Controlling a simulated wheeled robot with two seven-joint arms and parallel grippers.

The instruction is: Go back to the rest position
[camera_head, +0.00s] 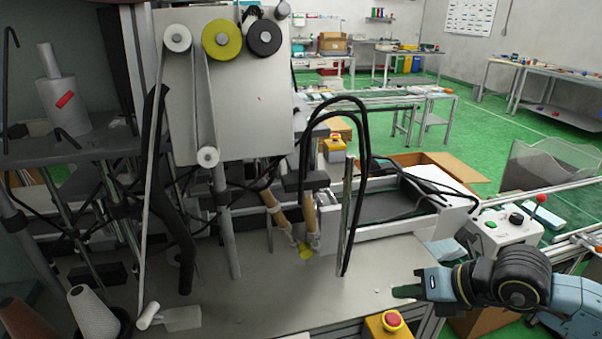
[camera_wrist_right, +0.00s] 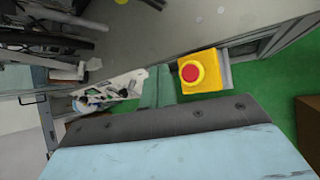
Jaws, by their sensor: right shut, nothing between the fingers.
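My right gripper (camera_head: 406,291) reaches in from the right edge, low over the front right part of the machine's grey table (camera_head: 300,290). Its dark green fingers are shut with nothing between them. In the right wrist view the shut fingers (camera_wrist_right: 160,88) show as a greenish block beside the stop button. My left gripper and left arm are not in view.
A yellow box with a red stop button (camera_head: 391,321) stands at the table's front edge, close below my right gripper; it also shows in the right wrist view (camera_wrist_right: 193,73). A control box (camera_head: 500,228) stands behind my right arm. Black cables (camera_head: 345,180) hang at centre.

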